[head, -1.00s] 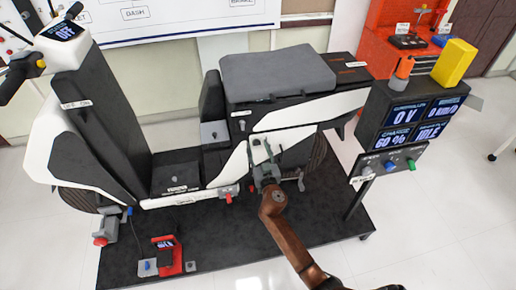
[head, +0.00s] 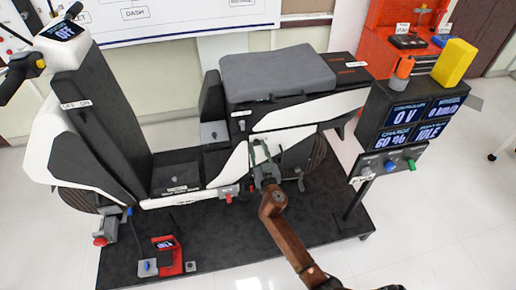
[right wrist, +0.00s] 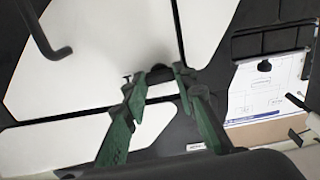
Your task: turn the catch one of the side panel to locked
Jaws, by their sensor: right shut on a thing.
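The white side panel (head: 290,137) is on the flank of the scooter, below the seat. It fills much of the right wrist view (right wrist: 85,55) as white areas split by dark gaps. My right gripper (head: 260,153) is at the panel's lower middle, with its green-sided fingers (right wrist: 158,82) pointing at the panel. A small dark piece, seemingly the catch (right wrist: 159,69), shows at the fingertips, and the gripper is shut on it. The catch's turn angle and any marking are hidden or too small to tell. My left gripper is in neither view.
The grey seat (head: 275,72) is above the panel. A display box (head: 408,120) on a post stands to the right. A red-and-grey device (head: 168,258) lies on the dark platform (head: 215,255) at the lower left. A dark bent rod (right wrist: 45,35) shows in the right wrist view.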

